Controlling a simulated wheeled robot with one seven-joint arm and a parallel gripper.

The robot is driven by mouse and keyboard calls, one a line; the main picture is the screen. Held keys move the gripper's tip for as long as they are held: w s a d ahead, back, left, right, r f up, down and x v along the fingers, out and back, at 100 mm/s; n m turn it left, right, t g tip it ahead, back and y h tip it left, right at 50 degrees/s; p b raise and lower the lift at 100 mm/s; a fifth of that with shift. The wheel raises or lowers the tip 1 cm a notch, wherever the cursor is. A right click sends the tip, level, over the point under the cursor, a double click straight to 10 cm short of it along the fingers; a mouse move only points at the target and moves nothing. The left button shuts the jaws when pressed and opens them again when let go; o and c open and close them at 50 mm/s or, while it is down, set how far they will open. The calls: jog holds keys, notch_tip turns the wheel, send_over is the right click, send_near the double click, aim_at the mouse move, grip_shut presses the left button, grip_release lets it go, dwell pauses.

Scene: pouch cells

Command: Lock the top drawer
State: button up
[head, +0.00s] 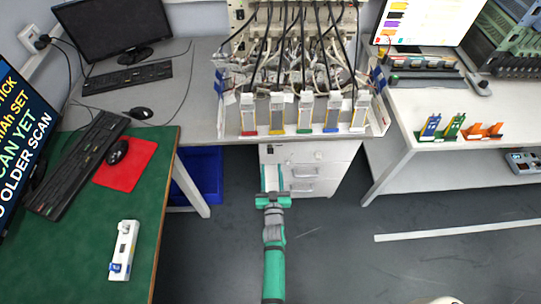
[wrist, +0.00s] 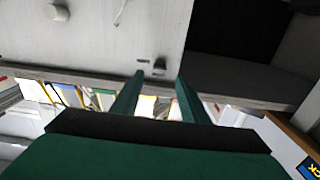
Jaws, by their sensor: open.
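The top drawer (head: 295,154) is in the white cabinet under the back bench, and its front looks flush with the cabinet. Its pale front (wrist: 95,35) fills the upper left of the wrist view, which looks upside down. A small dark lock piece (wrist: 160,66) sits near the drawer's edge beside a small dark mark; I cannot tell its turn state. A small dark spot, likely the lock (head: 270,149), shows in the head view. My gripper (head: 272,172) is open before the cabinet's left side. In the wrist view its fingertips (wrist: 160,76) lie either side of the lock piece, apparently not touching it.
A round knob (wrist: 57,12) stands out from the cabinet front. Lower drawers with bar handles (head: 303,188) are below. The bench edge (wrist: 60,74) runs close to my fingers. A blue bin (head: 197,178) is left of the cabinet. The floor (head: 330,240) in front is clear.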

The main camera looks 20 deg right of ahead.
jog(key=x, duration=0.7)
jog(key=shift+w, duration=0.3)
jog(key=shift+d, duration=0.1)
jog(key=shift+c, duration=0.3)
grip_shut()
